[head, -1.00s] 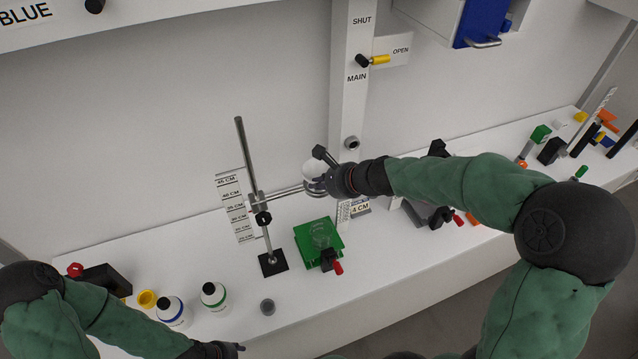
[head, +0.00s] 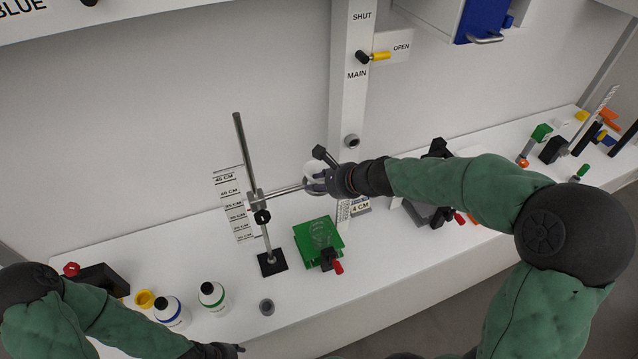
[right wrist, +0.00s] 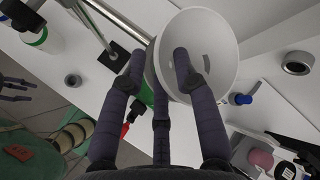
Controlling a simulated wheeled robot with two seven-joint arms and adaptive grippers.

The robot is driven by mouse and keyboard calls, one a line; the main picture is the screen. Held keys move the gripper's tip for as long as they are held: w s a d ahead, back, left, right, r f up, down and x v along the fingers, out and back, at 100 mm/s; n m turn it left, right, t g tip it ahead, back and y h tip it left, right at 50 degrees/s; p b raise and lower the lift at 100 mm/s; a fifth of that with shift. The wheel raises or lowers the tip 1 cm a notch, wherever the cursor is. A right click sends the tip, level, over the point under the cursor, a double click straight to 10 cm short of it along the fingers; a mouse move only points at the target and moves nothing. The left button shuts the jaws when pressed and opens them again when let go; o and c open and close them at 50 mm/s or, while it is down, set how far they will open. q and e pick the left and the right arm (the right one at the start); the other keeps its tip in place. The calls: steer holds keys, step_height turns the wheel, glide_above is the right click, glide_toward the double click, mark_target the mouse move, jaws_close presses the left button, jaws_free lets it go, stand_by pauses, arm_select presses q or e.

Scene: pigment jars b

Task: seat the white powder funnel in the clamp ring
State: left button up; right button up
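The white powder funnel (head: 314,172) is at the end of the clamp rod (head: 285,190), beside the upright stand pole (head: 245,150). My right gripper (head: 318,184) is at the funnel. In the right wrist view the funnel's wide mouth (right wrist: 215,45) faces up toward the camera; one finger of my right gripper (right wrist: 160,75) lies inside the bowl and others outside, so it appears to pinch the wall. The clamp ring is mostly hidden by funnel and fingers; I cannot tell whether the funnel rests in it. My left gripper (head: 228,350) is low at the picture's bottom edge, empty, its fingers apart in the wrist view (right wrist: 14,88).
A green block with a glass jar (head: 310,245) stands below the funnel. A wall post (head: 352,110) rises behind.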

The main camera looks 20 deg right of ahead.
steer(key=shift+s+a+f, duration=0.1)
steer(key=shift+s+a, duration=0.1)
stand_by(0.5)
steer(key=v, duration=1.2)
stand_by(0.4)
